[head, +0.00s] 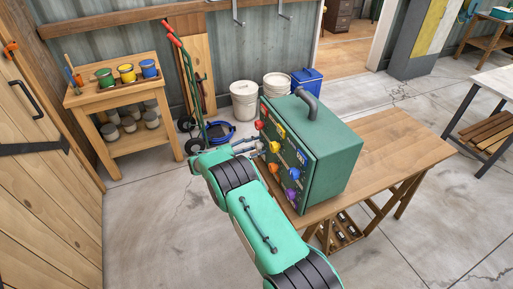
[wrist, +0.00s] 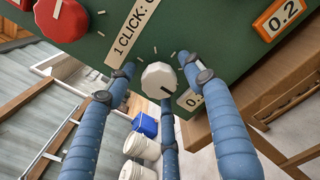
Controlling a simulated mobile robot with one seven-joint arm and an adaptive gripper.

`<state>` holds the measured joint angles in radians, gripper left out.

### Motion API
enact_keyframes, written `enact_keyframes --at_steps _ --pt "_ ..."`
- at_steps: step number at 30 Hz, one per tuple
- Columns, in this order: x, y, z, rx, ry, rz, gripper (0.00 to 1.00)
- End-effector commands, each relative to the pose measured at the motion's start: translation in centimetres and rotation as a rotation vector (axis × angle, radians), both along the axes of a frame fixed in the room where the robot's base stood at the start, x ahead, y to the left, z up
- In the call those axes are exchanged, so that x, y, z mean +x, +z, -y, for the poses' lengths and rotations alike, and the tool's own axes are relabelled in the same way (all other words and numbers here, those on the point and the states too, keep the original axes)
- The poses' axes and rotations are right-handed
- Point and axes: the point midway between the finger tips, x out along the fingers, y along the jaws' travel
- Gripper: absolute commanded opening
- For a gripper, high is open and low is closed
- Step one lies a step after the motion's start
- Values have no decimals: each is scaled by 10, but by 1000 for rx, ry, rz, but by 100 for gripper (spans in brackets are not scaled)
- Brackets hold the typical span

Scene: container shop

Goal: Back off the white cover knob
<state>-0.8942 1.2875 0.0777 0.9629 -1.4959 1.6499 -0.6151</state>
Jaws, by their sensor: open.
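The white cover knob (wrist: 159,80) is a faceted white dial with a dark mark. It sits on the face of a green box (head: 337,160), whose panel (wrist: 200,28) fills the top of the wrist view. My gripper (wrist: 152,80) is open, with blue ribbed fingers on both sides of the knob and a third below it. I cannot tell whether any finger touches the knob. In the head view my gripper (head: 250,147) is at the box's left face, and the knob is hard to make out there.
A red knob (wrist: 62,18) and an orange-framed 0.2 label (wrist: 281,17) are near the white knob. Other coloured knobs, such as a purple one (head: 291,194), line the box face. The box stands on a wooden table (head: 395,145). White buckets (head: 244,100) stand behind.

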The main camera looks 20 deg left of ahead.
Motion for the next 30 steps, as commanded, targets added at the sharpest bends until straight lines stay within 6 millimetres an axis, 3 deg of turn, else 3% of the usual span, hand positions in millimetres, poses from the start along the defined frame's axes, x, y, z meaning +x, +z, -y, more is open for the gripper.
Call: enact_keyframes --at_steps 6,13,30 --pt "0 0 0 0 0 0 52" --pt "0 0 0 0 0 0 9" --pt "0 -2 0 -73 0 -74 7"
